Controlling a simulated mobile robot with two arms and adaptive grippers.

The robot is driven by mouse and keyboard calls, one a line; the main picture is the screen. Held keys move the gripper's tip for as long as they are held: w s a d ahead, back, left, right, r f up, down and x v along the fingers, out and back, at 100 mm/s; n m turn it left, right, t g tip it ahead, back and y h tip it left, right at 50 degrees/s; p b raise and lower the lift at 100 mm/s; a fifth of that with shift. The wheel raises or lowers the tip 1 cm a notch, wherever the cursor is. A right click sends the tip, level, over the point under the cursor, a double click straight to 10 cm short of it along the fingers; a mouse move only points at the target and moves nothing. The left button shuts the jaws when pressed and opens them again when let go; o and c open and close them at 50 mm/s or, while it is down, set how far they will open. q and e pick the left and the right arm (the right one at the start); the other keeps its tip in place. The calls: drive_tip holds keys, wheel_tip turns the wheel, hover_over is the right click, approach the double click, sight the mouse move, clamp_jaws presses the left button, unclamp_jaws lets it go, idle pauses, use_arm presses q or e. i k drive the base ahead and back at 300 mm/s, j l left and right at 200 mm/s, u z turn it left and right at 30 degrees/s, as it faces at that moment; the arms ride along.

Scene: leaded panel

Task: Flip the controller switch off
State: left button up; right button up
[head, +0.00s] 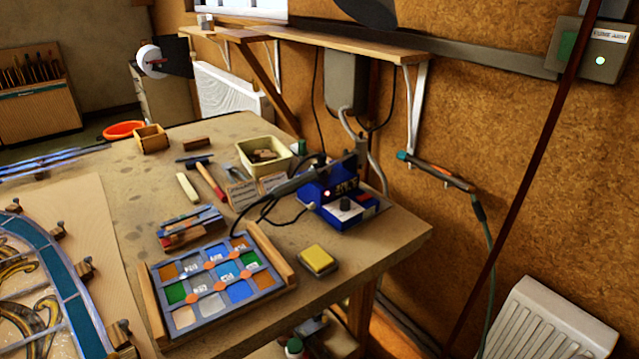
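The controller looks to be the blue box (333,212) near the right edge of the workbench. A small red light (327,194) glows on it, and a dark round knob (346,204) sits on a pale plate on its face. A small reddish patch (371,201) shows at its right side; I cannot tell whether it is the switch. A dark handled tool (296,183) with a cable lies at the box's left side. Neither of my grippers is in view.
A yellow sponge block (318,260) and a framed panel of coloured glass squares (190,268) lie in front. A cream tub (264,143) stands behind. A radiator (548,322) stands at lower right.

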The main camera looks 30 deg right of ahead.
sight(365, 197)
drive_tip(key=z, duration=1.25)
